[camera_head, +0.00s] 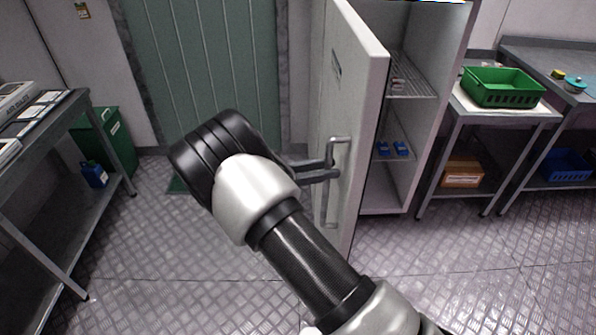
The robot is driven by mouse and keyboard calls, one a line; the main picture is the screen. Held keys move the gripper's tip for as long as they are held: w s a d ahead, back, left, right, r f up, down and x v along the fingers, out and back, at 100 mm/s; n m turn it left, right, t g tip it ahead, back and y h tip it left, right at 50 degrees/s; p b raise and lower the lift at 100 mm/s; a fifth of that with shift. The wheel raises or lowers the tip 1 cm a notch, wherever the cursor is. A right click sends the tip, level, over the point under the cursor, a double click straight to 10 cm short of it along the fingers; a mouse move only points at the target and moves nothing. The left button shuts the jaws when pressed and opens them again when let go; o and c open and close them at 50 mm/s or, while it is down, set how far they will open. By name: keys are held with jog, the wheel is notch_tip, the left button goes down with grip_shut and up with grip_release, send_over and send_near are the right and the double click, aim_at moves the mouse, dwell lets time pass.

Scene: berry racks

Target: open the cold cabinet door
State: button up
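The cold cabinet door (362,85) is white and stands swung well open to the left of the cabinet (431,130). Its grey vertical bar handle (328,205) is on the door face toward my arm. My gripper (333,166) is at the upper part of the handle, its dark fingers reaching right from behind my wrist. The fingers overlap the handle in the picture; I cannot tell whether they are closed on it or only touch it. Inside the cabinet, a wire shelf (412,88) and small blue items (393,148) show.
A bench with a green crate (503,88) stands right of the cabinet, with a cardboard box (462,172) below. A grey rack (62,185) stands at left, near a green bin (113,140). The metal floor (160,270) between is clear.

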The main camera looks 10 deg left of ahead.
jog(key=b+v, duration=0.1)
jog(key=v, duration=1.5)
jog(key=shift+a, duration=0.4)
jog(key=shift+s, duration=0.1)
